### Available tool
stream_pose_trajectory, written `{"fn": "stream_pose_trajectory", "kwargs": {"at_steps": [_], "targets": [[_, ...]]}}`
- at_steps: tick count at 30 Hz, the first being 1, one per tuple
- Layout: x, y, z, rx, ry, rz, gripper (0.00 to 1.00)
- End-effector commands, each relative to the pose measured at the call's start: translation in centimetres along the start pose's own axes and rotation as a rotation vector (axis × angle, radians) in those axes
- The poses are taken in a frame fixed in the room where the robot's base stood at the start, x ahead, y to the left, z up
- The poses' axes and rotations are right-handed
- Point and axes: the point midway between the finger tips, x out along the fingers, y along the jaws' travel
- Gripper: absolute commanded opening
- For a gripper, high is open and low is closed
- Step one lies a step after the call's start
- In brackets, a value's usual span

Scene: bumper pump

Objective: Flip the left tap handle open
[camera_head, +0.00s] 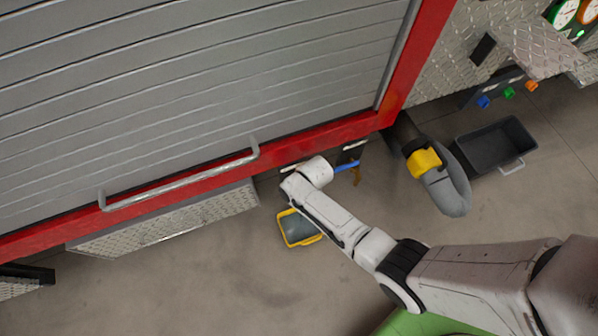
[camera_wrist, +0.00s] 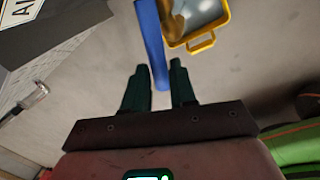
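A blue tap handle (camera_wrist: 149,35) runs down the wrist view, and its lower end lies between my fingertips. My gripper (camera_wrist: 158,66) is open, with its two dark green fingers apart on either side of the handle. Gaps show on both sides, and contact cannot be told. My fingers are hidden there by my arm. Only one blue handle shows clearly.
A yellow-rimmed tub (camera_head: 283,231) stands on the floor below my wrist; its rim also shows in the wrist view (camera_wrist: 226,14). A grey hose with a yellow coupling (camera_head: 424,161) and a black crate (camera_head: 520,129) are right. A metal rail (camera_head: 180,183) crosses the shutter's bottom.

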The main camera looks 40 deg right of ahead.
Motion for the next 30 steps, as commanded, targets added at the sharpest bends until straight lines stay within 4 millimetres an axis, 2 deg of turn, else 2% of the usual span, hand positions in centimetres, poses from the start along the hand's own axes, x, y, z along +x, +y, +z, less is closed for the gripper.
{"fn": "stream_pose_trajectory", "kwargs": {"at_steps": [1, 6, 15, 17, 30], "targets": [[0.0, 0.0, 0.0, 0.000, 0.000, 0.000, 0.31], [0.0, 0.0, 0.0, 0.000, 0.000, 0.000, 0.45], [-0.6, 0.0, 0.0, 0.001, -0.001, 0.000, 0.45], [-1.3, 0.0, 0.0, 0.001, -0.001, 0.001, 0.45], [-9.1, 0.0, 0.0, 0.000, -0.002, 0.000, 0.45]]}}
